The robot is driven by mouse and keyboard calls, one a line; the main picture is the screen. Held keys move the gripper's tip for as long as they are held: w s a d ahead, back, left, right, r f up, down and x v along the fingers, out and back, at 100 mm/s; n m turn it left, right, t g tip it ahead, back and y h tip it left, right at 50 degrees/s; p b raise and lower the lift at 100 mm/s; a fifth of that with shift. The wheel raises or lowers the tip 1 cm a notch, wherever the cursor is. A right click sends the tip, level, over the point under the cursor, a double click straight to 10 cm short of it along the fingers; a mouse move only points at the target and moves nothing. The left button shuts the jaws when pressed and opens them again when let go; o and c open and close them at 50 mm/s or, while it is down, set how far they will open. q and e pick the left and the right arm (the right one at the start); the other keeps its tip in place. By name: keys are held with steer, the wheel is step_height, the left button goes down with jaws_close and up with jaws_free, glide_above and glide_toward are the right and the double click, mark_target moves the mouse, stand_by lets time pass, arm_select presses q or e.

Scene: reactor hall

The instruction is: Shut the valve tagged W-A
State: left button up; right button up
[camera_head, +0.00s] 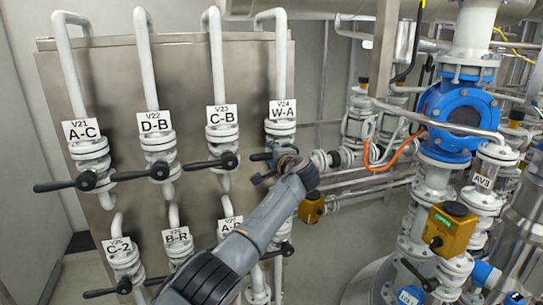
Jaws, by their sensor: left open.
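The valve tagged W-A (283,128) is the rightmost in the top row on the steel panel, under a white pipe. Its white tag (283,111) reads V24 W-A. My left gripper (264,168) is at the height of its black handle, just below the tag, and is open. The gripper and wrist cover most of the handle, so its angle is hard to read. I cannot tell whether the fingers touch the handle. My right gripper is not in view.
To the left are similar valves tagged C-B (222,125), D-B (157,133) and A-C (86,144), with levers pointing left. A lower row includes C-2 (121,255) and B-R (178,245). Blue-and-white pipework (460,115) and a yellow actuator (450,229) stand right.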

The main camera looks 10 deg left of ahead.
arm_select(q)
steer(key=shift+a+f, duration=0.15)
steer(key=shift+f, duration=0.05)
steer(key=v, duration=1.2)
steer(key=shift+r, duration=0.2)
